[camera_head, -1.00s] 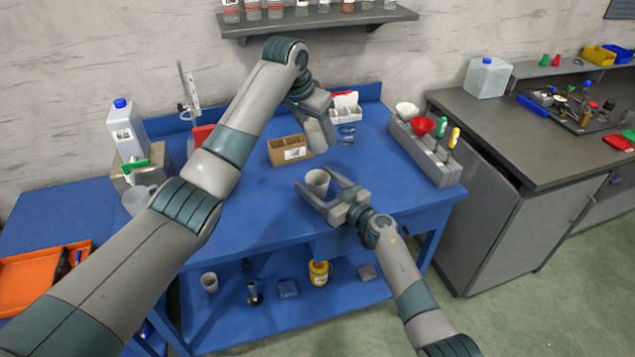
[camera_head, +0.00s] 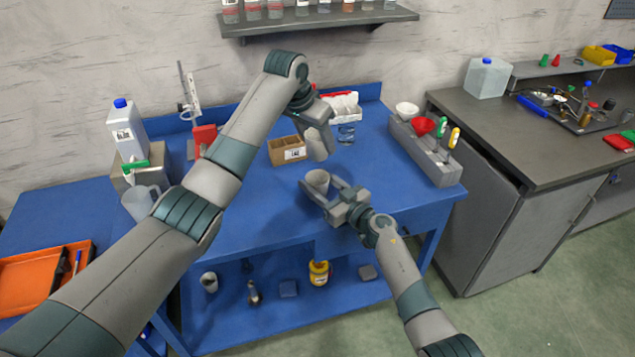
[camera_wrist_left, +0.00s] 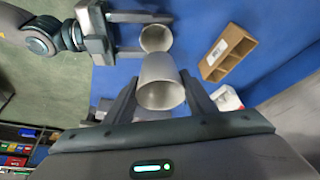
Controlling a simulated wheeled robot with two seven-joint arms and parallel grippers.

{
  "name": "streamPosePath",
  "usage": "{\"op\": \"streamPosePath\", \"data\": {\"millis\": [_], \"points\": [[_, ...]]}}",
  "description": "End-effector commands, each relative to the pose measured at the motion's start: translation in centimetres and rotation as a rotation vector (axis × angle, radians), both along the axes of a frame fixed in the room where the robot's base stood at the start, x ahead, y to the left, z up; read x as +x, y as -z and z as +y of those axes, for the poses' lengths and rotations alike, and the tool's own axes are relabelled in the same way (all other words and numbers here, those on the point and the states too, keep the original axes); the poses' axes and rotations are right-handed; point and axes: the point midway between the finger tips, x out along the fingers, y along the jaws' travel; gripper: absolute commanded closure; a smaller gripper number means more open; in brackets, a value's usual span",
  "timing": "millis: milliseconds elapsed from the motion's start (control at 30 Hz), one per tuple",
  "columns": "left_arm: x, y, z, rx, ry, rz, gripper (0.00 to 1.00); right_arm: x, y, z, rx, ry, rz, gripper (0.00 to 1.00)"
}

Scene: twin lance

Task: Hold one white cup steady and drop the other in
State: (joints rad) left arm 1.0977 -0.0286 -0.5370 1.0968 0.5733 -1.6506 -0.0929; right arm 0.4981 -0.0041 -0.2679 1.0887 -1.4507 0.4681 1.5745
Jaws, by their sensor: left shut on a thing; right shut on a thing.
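My left gripper (camera_head: 319,138) is shut on a white cup (camera_head: 318,149), held in the air above the blue table. In the left wrist view this held cup (camera_wrist_left: 160,88) sits between the two fingers, large and near. The other white cup (camera_head: 317,179) stands on the table, nearer the front edge. My right gripper (camera_head: 318,184) is shut on it, one finger on each side. In the left wrist view the table cup (camera_wrist_left: 155,38) shows just beyond the held cup, whose rim overlaps its lower edge in the picture.
A brown divided box (camera_head: 288,150) stands left of the held cup. A glass beaker (camera_head: 346,133) and white rack (camera_head: 343,108) are behind it. A grey caddy (camera_head: 425,155) stands at the right. A blue-capped jug (camera_head: 128,130) is at the left. The table's front middle is clear.

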Motion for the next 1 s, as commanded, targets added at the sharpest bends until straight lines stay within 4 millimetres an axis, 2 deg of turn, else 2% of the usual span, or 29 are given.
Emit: {"op": "streamPosePath", "data": {"millis": [1000], "points": [[0.0, 6.0, 0.0, 0.000, 0.000, 0.001, 0.71, 0.0, 0.0, 0.0, 0.000, 0.000, 0.000, 0.71]]}}
